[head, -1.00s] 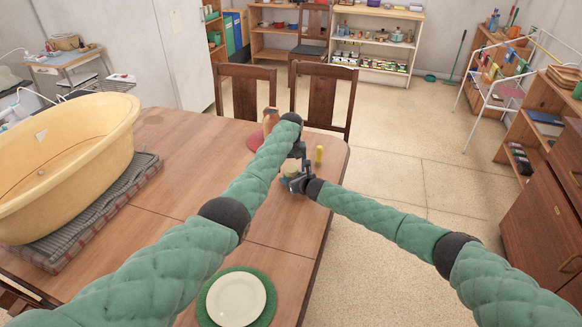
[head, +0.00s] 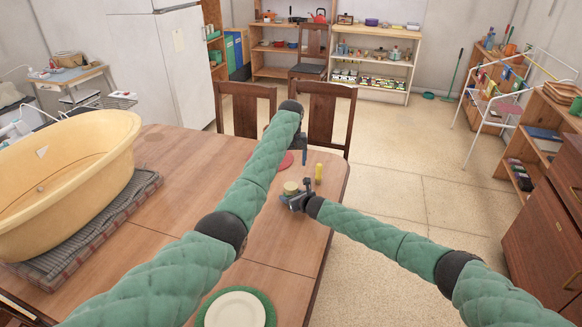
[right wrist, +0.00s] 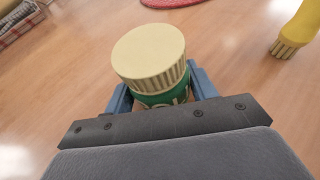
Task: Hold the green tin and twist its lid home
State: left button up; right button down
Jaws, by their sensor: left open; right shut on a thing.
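The green tin (right wrist: 165,99) stands on the wooden table and has a ribbed cream lid (right wrist: 150,52) on top. Whether the lid is fully down cannot be told. My right gripper (head: 292,199) is shut around the tin's body, its blue fingers on either side below the lid in the right wrist view. The lid also shows in the head view (head: 290,187). My left gripper (head: 304,157) is open, above and behind the tin, apart from the lid; its fingertips are small and partly hidden by my left arm.
A yellow brush-like thing (right wrist: 294,32) stands to the tin's right. A red round mat (head: 284,161) lies behind, partly covered by my left arm. A yellow tub (head: 60,185) fills the table's left. A white plate (head: 235,310) lies in front. Chairs (head: 330,116) stand behind.

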jog(key=shift+c, duration=2)
grip_release()
jog(key=shift+s+d+r, duration=0.1)
jog(key=shift+s+d, duration=0.2)
jog(key=shift+s, duration=0.05)
jog(key=shift+b+v, duration=0.95)
jog(key=shift+v, duration=2.45)
